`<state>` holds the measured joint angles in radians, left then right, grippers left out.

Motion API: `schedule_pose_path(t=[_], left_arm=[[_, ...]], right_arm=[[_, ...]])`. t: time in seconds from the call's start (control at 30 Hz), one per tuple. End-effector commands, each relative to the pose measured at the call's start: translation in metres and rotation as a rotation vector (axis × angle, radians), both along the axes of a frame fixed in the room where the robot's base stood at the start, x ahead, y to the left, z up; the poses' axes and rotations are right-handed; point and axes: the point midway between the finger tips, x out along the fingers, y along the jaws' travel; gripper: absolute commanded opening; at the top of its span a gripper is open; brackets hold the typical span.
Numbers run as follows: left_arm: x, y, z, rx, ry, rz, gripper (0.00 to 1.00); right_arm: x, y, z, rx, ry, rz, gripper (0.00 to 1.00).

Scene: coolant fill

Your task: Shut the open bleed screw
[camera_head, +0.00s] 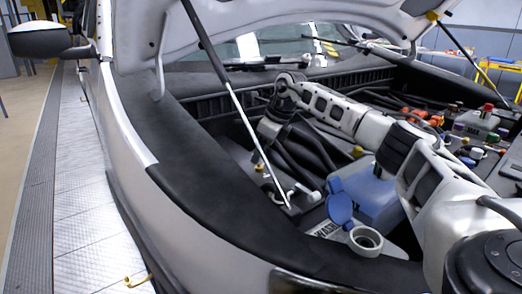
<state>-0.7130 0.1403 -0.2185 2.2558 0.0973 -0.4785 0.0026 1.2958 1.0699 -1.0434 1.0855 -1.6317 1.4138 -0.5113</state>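My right arm reaches in from the lower right across the engine bay, and its wrist bends down at the far left of the bay. My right gripper (266,138) points down there, close behind the thin hood strut. Its fingertips are too small and dark to tell whether they are open or shut. A small brass-yellow knob (260,167) shows just below it; I cannot tell whether they touch. Another yellow knob (357,151) stands beside the blue tank, below my forearm. Neither can be made out for certain as the bleed screw or as open. My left gripper is out of view.
The hood strut (232,88) crosses in front of the gripper. The raised hood (290,12) hangs above. Black hoses (305,150) lie beside the gripper.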

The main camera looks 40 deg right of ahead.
Motion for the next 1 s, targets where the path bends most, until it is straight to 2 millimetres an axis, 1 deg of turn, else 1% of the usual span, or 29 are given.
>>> schedule_pose_path(t=[0.03,0.07,0.1,0.37,0.53,0.77,1.0], left_arm=[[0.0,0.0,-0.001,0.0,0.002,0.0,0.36],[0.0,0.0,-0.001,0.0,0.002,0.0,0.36],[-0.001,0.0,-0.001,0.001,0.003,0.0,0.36],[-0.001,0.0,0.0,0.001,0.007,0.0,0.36],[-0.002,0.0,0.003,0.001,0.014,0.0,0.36],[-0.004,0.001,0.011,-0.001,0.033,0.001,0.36],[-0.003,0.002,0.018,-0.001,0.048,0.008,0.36]], right_arm=[[0.0,0.0,0.0,0.0,0.0,0.0,0.22],[0.0,0.0,0.0,0.0,0.0,0.0,0.13],[0.0,0.0,0.0,0.0,0.0,0.0,0.1],[0.0,0.0,0.001,0.001,0.0,-0.017,0.1],[-0.001,0.001,0.002,0.0,0.002,-0.075,0.11],[-0.001,0.002,0.003,-0.001,0.004,-0.241,0.11],[-0.001,0.004,0.003,-0.001,0.002,-0.465,0.11]])
